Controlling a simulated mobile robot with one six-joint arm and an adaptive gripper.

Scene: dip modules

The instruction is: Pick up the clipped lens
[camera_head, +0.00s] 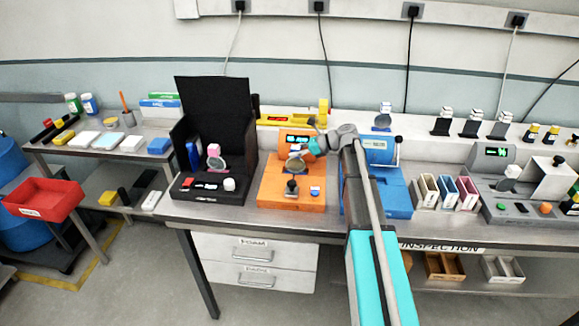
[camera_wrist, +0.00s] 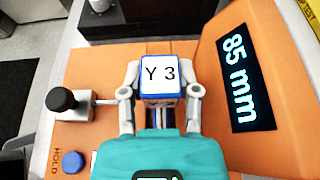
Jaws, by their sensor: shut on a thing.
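My gripper (camera_wrist: 161,97) is shut on a blue clip (camera_wrist: 160,61) with a white top label reading "Y 3", one finger on each side. The clip sits over the orange station (camera_wrist: 85,140), whose display reads "85 mm". In the head view my gripper (camera_head: 298,153) reaches down at the orange station (camera_head: 265,190). A round lens (camera_head: 294,167) shows just below the gripper there. The clip is mostly hidden in that view, and I cannot tell whether the lens still rests in the station.
The black station (camera_head: 200,194), with a pink-clipped lens (camera_head: 214,156), stands left. The blue station (camera_head: 392,199) stands close on the right. A black knob (camera_wrist: 63,101) on a lever stands beside my gripper. Another clipped lens (camera_head: 382,121) is behind.

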